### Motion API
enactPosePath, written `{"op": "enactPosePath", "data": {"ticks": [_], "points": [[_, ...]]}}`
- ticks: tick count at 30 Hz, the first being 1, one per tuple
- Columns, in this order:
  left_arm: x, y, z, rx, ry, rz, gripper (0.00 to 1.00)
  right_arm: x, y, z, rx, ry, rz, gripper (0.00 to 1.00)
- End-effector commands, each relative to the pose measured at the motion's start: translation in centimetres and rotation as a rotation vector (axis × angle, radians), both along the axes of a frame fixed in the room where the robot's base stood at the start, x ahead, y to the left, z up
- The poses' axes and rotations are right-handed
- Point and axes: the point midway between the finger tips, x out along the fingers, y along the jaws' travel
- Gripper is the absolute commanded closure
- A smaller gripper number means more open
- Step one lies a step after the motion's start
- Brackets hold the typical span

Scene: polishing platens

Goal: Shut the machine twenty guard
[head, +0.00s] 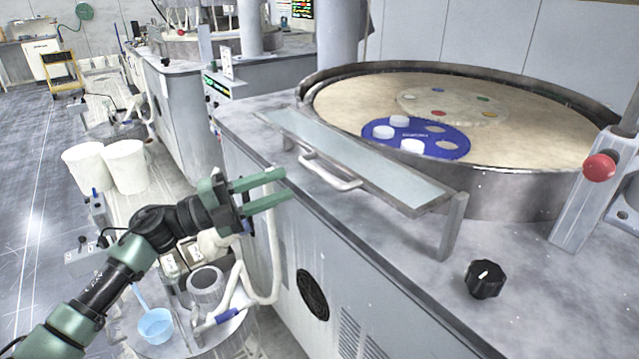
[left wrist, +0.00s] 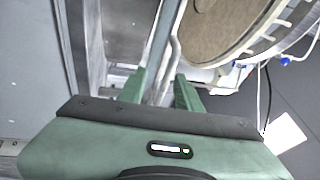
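The machine's guard is a long, flat, glassy panel in a metal frame (head: 350,157), lying nearly flat along the near edge of the machine top. Its curved handle (head: 330,172) sticks out toward me on the near side. My left gripper (head: 287,184) is in front of the machine, left of the handle and apart from it, with its two green fingers spread and nothing between them. In the left wrist view the open fingers (left wrist: 165,90) show too, with a metal bar beyond them. My right gripper is not in view.
A round platen (head: 350,98) with a blue disc carrier (head: 452,150) fills the machine top. A black knob (head: 485,279) and a red button (head: 599,167) are on the right. White buckets (head: 126,166) and a blue scoop (head: 156,326) stand at lower left.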

Motion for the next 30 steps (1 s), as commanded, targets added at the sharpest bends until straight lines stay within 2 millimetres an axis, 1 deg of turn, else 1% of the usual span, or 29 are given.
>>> {"op": "enactPosePath", "data": {"ticks": [1,2,5,8,15,18,23,30], "points": [[-1.0,-0.4,0.9,0.038,-0.047,-0.037,0.66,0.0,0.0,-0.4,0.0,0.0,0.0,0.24],[-1.4,-0.7,1.3,0.053,-0.063,-0.053,0.66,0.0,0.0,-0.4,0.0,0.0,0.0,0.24],[-2.1,-1.3,2.0,0.08,-0.091,-0.08,0.66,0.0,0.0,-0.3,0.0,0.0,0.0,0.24],[-2.0,-2.4,2.4,0.079,-0.092,-0.085,0.66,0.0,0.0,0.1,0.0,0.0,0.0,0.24],[-1.0,-6.2,3.0,0.078,-0.091,-0.082,0.66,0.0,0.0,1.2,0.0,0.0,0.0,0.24],[-0.7,-7.4,3.1,0.077,-0.09,-0.08,0.66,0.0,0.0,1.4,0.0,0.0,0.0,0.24],[-0.4,-8.4,3.2,0.078,-0.09,-0.079,0.66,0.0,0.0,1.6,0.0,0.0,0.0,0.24],[-0.4,-8.5,3.1,0.078,-0.09,-0.078,0.66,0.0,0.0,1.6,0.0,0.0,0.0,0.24]]}}
